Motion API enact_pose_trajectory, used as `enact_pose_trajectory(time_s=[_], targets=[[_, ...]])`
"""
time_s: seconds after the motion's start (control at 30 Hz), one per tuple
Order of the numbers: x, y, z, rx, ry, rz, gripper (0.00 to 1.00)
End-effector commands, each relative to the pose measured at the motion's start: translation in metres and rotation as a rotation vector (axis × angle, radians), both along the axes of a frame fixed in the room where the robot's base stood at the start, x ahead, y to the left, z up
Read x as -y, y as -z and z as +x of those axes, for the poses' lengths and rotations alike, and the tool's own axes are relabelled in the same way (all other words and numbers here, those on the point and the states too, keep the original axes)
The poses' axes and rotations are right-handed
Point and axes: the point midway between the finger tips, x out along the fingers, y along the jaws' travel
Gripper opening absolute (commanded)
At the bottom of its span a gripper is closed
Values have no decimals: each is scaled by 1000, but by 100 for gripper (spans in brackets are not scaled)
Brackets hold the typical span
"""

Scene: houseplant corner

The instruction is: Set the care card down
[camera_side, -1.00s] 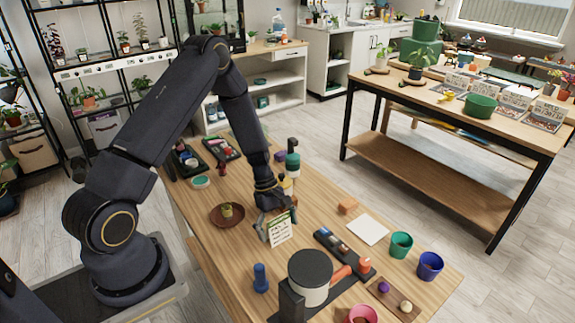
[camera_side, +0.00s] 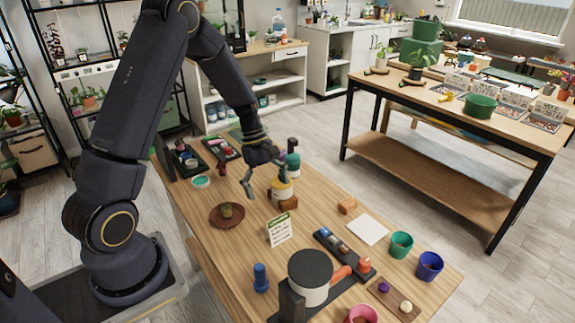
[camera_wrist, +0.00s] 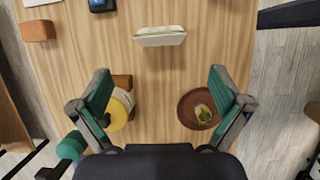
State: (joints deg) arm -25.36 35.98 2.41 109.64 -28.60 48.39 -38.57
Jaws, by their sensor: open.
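The care card (camera_side: 279,230), white with a green header, stands upright on the wooden table in the side view. In the wrist view the care card (camera_wrist: 160,36) shows from above, beyond my fingertips and apart from them. My gripper (camera_side: 266,189) is open and empty, raised above the table behind the card. Its two spread fingers also show in the wrist view (camera_wrist: 158,85), with bare table between them.
A brown saucer (camera_side: 215,218) with a small cactus (camera_side: 226,210) is left of the card. A yellow-and-white container (camera_side: 281,188) and brown block (camera_side: 288,203) stand near my gripper. A dark tray (camera_side: 330,241) lies to the card's right.

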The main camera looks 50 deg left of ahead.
Motion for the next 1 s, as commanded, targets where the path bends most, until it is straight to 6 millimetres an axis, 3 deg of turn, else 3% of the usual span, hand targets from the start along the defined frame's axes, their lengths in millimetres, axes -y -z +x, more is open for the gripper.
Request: enact_pose_trajectory(time_s=[0.13,0.23,0.4,0.5,0.7,1.0], targets=[[22,-59,-5,120,212,76,100],[46,-110,-22,238,441,164,100],[81,-178,-71,431,846,342,100],[94,-202,-103,526,1057,451,100],[103,-221,-147,646,1340,625,100],[104,-224,-159,676,1427,683,100]])
